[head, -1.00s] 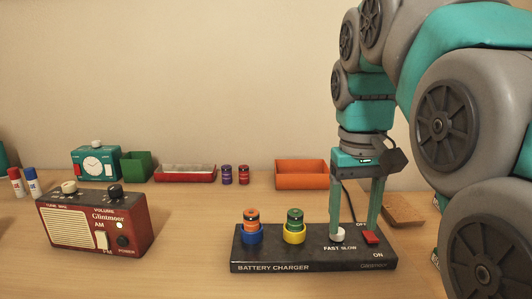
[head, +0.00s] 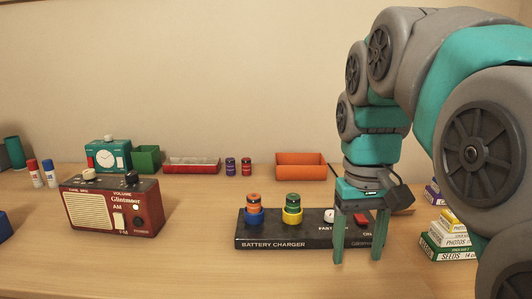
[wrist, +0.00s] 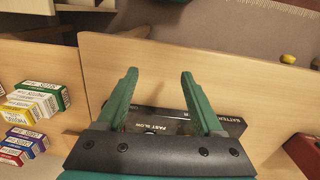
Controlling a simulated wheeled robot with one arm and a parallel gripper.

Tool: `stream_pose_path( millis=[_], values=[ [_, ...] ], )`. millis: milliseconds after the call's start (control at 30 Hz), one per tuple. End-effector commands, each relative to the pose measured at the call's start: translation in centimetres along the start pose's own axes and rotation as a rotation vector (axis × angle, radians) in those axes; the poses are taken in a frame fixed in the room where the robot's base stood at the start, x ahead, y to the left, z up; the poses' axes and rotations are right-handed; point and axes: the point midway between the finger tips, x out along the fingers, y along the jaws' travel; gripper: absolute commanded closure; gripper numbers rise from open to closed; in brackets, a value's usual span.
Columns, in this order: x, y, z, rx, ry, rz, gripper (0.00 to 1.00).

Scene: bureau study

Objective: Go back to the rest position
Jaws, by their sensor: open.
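My gripper (head: 357,240) is open and empty. In the head view its two green fingers point down in front of the right end of the black battery charger (head: 285,243). In the wrist view the fingers of my gripper (wrist: 158,98) spread apart, with the charger (wrist: 160,127) partly hidden behind the gripper. The charger holds an orange battery (head: 253,201) in a blue ring and a green battery (head: 292,201) in a yellow ring. Its white knob (head: 329,215) and red switch (head: 362,219) show beside the fingers.
A red radio (head: 112,204) stands at left, with a teal clock (head: 108,156) behind it. A green box (head: 146,158), red tray (head: 192,165), two small batteries (head: 238,167) and an orange tray (head: 301,166) line the back. Stacked small boxes (head: 449,238) stand at right.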

Motion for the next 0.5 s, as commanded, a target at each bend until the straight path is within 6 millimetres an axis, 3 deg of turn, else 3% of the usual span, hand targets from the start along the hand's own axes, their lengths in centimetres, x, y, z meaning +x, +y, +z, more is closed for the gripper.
stream_pose_path(
  millis=[233, 500],
  values=[
    [4.3, -0.1, 3.3, 0.011, -0.031, -0.009, 0.32],
    [12.2, -0.7, 9.6, 0.027, -0.082, -0.023, 0.32]
  ],
)
